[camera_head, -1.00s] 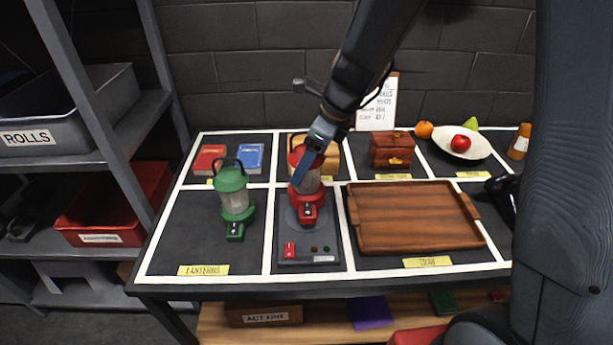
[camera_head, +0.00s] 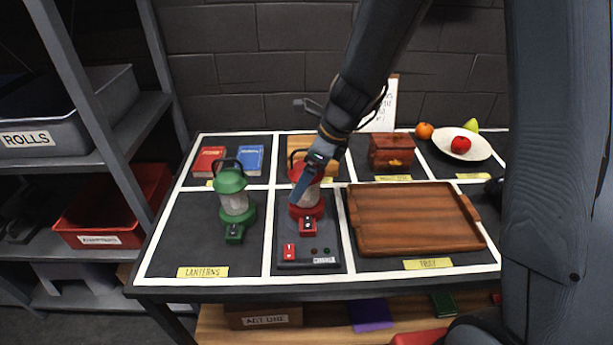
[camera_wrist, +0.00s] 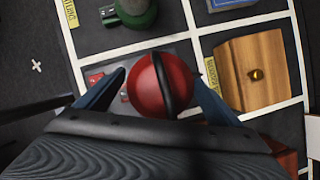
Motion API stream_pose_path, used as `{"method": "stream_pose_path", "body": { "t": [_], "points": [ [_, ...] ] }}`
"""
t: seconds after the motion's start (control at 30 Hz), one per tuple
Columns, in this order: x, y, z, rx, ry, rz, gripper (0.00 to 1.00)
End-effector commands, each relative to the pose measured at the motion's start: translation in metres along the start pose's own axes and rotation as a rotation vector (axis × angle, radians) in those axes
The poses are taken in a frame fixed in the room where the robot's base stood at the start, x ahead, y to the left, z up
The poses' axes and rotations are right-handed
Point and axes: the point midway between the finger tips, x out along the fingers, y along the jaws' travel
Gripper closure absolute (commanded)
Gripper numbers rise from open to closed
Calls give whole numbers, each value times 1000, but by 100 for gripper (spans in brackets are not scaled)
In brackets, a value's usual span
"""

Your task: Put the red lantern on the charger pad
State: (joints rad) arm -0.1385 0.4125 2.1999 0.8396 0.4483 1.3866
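The red lantern (camera_head: 307,207) stands upright on the charger pad (camera_head: 300,267), its base over the round disc. Its switch box (camera_head: 307,226) faces the front. In the wrist view the lantern's red cap (camera_wrist: 160,85), with its dark handle across it, lies between my two blue fingers. My gripper (camera_head: 303,187) reaches down around the lantern from behind and above. The fingers (camera_wrist: 159,76) look spread on either side, with a narrow gap at the left tip. The right tip is very close to the cap. The lantern's lower part is hidden in the wrist view.
A green lantern (camera_head: 234,205) stands close to the left. A wooden tray (camera_head: 415,220) lies close to the right. Behind are a wooden box (camera_wrist: 252,75), two books (camera_head: 237,160), a brown chest (camera_head: 391,152) and a bowl (camera_head: 461,147) with fruit.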

Motion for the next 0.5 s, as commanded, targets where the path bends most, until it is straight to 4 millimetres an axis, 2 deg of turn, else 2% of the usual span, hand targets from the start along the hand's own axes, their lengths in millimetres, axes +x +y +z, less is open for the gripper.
{"method": "stream_pose_path", "body": {
  "t": [0.27, 0.37, 0.5],
  "points": [
    [-5, 0, 2, 0, -1, -1, 12],
    [-18, -1, 2, -1, -3, -4, 12],
    [-45, -1, 2, -1, -3, -5, 12]
  ]
}}
